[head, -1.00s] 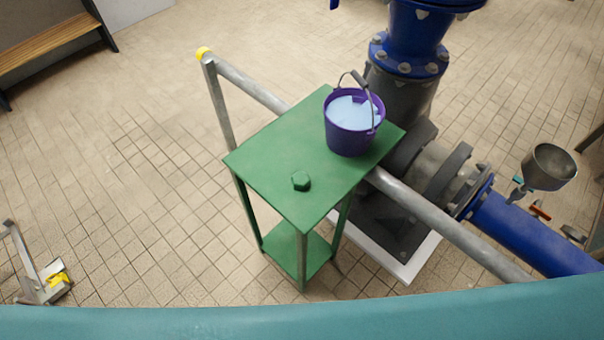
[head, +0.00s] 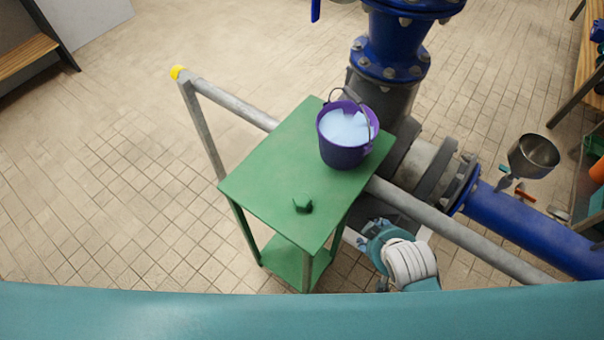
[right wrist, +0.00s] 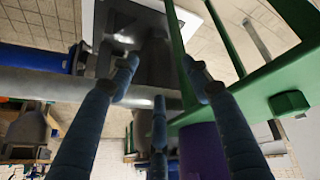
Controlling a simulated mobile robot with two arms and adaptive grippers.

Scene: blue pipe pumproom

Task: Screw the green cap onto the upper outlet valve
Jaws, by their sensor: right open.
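The green cap (head: 303,205) sits on the green table top (head: 260,185), near its front corner. It also shows in the right wrist view (right wrist: 290,103), at the table's edge on the right. My right gripper (head: 368,234) is low beside the table's right side, below the pipe rail in the picture and apart from the cap. In the right wrist view its fingers (right wrist: 158,76) are spread open with nothing between them. A small valve with a red handle (head: 525,192) is under the metal funnel at right; I cannot tell whether it is the upper outlet valve. My left gripper is not in view.
A purple bucket (head: 346,150) with pale contents stands on the table's back right part. A grey pipe rail (head: 460,228) runs behind and beside the table. The blue pump pipe (head: 525,225) and metal funnel (head: 533,155) are at right. The tiled floor at left is clear.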

